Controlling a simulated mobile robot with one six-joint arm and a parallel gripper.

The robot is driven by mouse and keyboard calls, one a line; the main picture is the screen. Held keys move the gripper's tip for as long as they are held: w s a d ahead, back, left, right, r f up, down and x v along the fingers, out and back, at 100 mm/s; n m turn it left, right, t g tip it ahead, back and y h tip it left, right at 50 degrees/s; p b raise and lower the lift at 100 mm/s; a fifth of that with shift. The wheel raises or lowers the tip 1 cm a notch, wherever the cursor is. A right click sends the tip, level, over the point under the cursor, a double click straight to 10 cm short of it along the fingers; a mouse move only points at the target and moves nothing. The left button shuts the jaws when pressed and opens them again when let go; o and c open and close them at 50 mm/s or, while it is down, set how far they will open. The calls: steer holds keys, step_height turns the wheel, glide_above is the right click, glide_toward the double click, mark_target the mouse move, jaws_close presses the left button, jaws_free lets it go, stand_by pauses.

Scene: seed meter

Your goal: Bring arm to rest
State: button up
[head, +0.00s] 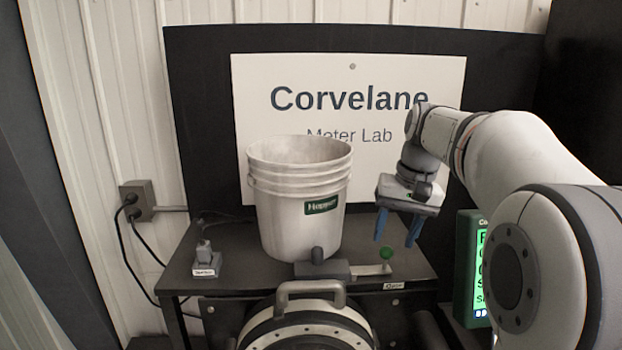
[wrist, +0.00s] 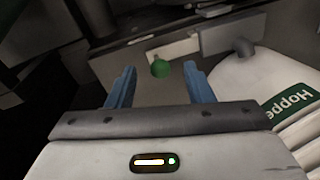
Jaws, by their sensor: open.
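My gripper (head: 398,230) has two blue fingers pointing down. It is open, with nothing between the fingers, above the right part of the dark table. In the wrist view its fingers (wrist: 160,88) stand wide apart. A green knob (head: 385,253) sits on the table just below and left of the fingers in the head view. It also shows in the wrist view (wrist: 161,68), beyond the fingertips and apart from them.
A white bucket (head: 297,215) labelled Hopper stands left of my gripper. A grey slide mechanism (head: 322,268) lies along the table's front. A small grey switch block (head: 206,262) sits at the left. A green-lit display (head: 480,265) stands at the right. A sign board (head: 350,85) rises behind.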

steer(key=s+a+f+n+t+h, duration=0.1)
steer(key=s+a+f, duration=0.1)
steer(key=s+f, duration=0.4)
steer(key=s+a+f+n+t, duration=0.1)
steer(key=s+f, duration=0.6)
steer(key=s, duration=0.7)
steer(key=shift+s+a+t+h, duration=0.3)
steer(key=shift+a+h, duration=0.1)
steer(key=shift+a, duration=0.4)
